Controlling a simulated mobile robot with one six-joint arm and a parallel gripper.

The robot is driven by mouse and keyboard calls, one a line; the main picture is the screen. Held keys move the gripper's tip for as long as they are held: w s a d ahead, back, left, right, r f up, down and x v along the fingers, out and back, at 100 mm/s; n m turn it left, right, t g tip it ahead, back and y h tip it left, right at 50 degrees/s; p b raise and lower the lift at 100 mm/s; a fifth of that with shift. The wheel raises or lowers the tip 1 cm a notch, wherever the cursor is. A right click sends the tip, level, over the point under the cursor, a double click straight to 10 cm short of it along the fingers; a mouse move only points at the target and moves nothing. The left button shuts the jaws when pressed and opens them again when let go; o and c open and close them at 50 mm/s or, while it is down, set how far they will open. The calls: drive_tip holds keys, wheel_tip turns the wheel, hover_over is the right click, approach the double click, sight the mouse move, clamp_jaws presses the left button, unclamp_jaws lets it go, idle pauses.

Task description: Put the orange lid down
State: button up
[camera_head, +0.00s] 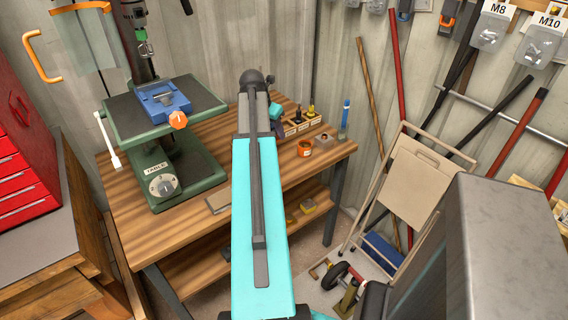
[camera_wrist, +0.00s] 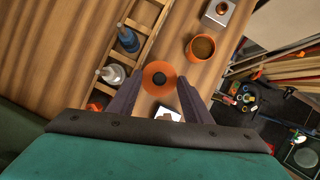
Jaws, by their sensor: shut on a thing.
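The orange lid (camera_wrist: 153,69), round with a black knob, sits between the two dark fingertips of my gripper (camera_wrist: 160,82) in the wrist view. My gripper is shut on it, over the wooden workbench (camera_wrist: 60,45). I cannot tell how high the lid is above the bench. An open orange pot (camera_wrist: 202,48) stands just beyond and to the right of the lid, apart from it. In the head view the pot (camera_head: 304,149) is on the bench (camera_head: 318,163), right of my arm, which hides the lid and fingertips.
A wooden rack (camera_wrist: 148,17) with small bottles lies left of my gripper in the wrist view. A metal block (camera_wrist: 228,8) stands beyond the pot. In the head view a green drill press (camera_head: 160,150) stands on the bench's left. A folding stool (camera_head: 412,180) leans at right.

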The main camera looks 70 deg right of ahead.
drive_tip(key=shift+s, duration=0.1)
idle(0.3)
drive_tip(key=shift+s+a+f+b, duration=0.2)
drive_tip(key=shift+s+a+b, duration=0.3)
drive_tip(key=shift+b, duration=0.3)
drive_tip(key=s+a+f+m+b, duration=0.1)
drive_tip(key=s+a+b, duration=0.2)
drive_tip(key=a+b, duration=0.1)
drive_tip(key=s+a+f+m+g+b, duration=0.1)
drive_tip(key=s+a+b, duration=0.3)
drive_tip(key=a+b, duration=0.1)
drive_tip(key=s+a+f+m+b, duration=0.1)
drive_tip(key=s+a+f+b, duration=0.1)
drive_tip(key=s+a+b, duration=0.2)
drive_tip(key=shift+a+m+y+b, duration=0.3)
drive_tip(key=shift+a+b, duration=0.2)
drive_tip(key=shift+a, duration=0.15)
clamp_jaws()
drive_tip(key=shift+s+a, duration=0.2)
drive_tip(key=shift+a, duration=0.05)
